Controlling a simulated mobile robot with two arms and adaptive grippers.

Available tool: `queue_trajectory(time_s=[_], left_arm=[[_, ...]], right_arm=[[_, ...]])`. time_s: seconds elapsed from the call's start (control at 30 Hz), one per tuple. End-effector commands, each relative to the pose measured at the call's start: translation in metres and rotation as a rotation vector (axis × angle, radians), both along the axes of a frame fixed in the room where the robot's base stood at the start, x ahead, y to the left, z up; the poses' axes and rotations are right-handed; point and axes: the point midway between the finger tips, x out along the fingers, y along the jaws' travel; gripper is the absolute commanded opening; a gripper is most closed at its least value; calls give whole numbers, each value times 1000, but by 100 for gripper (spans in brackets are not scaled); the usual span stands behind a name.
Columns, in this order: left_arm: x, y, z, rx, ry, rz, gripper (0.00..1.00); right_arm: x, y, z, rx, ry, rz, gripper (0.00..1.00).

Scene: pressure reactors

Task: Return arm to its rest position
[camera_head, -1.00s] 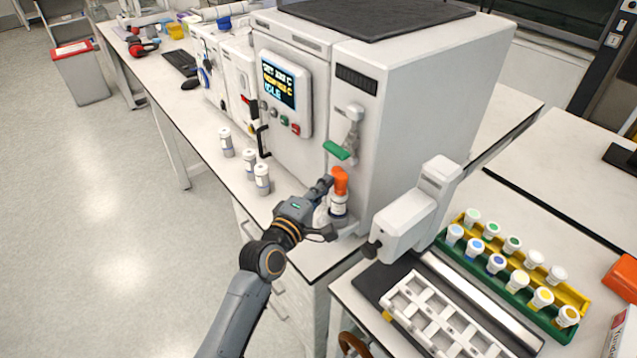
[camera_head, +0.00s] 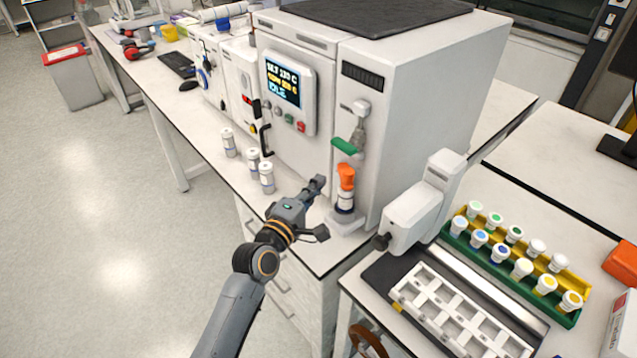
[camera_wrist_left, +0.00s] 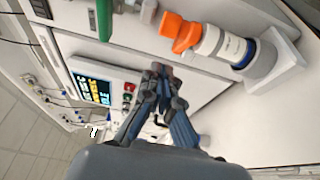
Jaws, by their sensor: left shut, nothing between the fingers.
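My left gripper (camera_head: 318,184) is in front of the reactor cabinet, above the bench edge. It is shut and empty, and it also shows in the left wrist view (camera_wrist_left: 160,72). A white bottle with an orange top (camera_head: 345,192) stands upright on a small white stand below the green-handled valve, to the right of the gripper and apart from it. The same bottle (camera_wrist_left: 222,43) lies at the upper right of the left wrist view. My right gripper is not in view.
The white reactor (camera_head: 425,110) with its lit screen (camera_head: 283,81) stands behind. Several white bottles (camera_head: 253,161) stand to the gripper's left. A rack with coloured-cap vials (camera_head: 570,312) and a white empty holder (camera_head: 450,310) lie at the right.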

Motion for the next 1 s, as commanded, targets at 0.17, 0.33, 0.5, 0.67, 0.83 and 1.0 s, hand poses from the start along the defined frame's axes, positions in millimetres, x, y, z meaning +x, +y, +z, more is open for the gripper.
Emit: queue_trajectory(time_s=[0.17,0.33,0.5,0.67,0.83,1.0], left_arm=[[-38,-15,6,-1,7,-2,0],[-66,-25,4,0,5,0,0],[-82,-31,2,2,3,1,0],[-86,-32,1,2,1,2,0],[-92,-27,-6,61,3,-9,0],[-127,6,-39,376,23,-79,0]], right_arm=[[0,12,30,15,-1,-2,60],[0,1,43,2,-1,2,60],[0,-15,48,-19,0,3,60],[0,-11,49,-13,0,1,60],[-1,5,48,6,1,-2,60],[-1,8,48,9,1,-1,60]])
